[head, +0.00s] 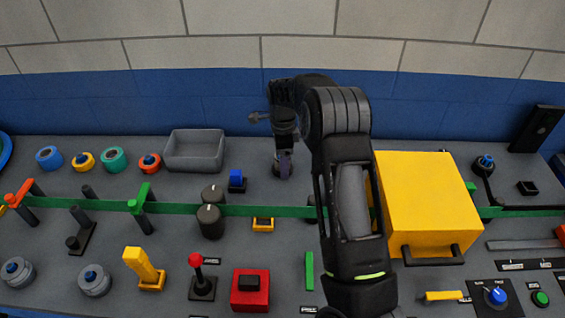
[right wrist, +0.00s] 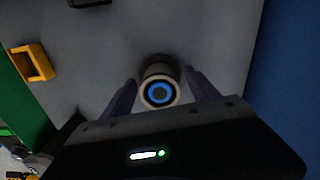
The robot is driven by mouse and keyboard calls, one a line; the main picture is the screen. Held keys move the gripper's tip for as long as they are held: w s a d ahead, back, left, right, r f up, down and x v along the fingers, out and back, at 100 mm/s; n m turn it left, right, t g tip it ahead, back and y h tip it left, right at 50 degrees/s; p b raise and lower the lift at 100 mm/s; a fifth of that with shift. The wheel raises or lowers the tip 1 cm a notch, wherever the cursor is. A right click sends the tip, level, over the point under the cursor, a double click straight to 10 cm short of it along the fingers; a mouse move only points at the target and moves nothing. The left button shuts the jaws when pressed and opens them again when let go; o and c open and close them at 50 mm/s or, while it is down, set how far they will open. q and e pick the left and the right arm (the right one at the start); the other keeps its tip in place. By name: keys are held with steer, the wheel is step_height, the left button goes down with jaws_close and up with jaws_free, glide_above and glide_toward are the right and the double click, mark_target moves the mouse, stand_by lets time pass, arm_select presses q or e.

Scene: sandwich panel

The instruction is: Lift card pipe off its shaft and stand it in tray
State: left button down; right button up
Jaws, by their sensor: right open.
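The card pipe (right wrist: 147,104) shows in the right wrist view as a short, round, brownish-grey piece with a pale rim. A blue ring with a dark centre (right wrist: 159,93) shows inside that rim. My right gripper (right wrist: 160,77) is open, with one dark finger on each side of the pipe. In the head view my right gripper (head: 284,164) points down at the panel and hides most or all of the pipe. The grey tray (head: 195,168) lies to its left at the back of the panel, and looks empty. My left gripper is not in view.
A blue block (head: 237,181) stands between tray and gripper. A green strip (head: 260,211) crosses the panel in front. Grey knobs (head: 210,222) stand front left. A large yellow box (head: 428,205) stands right of my arm. The blue wall (head: 215,100) rises behind.

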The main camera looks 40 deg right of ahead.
steer(key=shift+c, duration=0.3)
steer(key=c, duration=1.4)
step_height(320, 180, up, 8)
steer(key=p, duration=0.5)
steer(key=shift+r, duration=1.05)
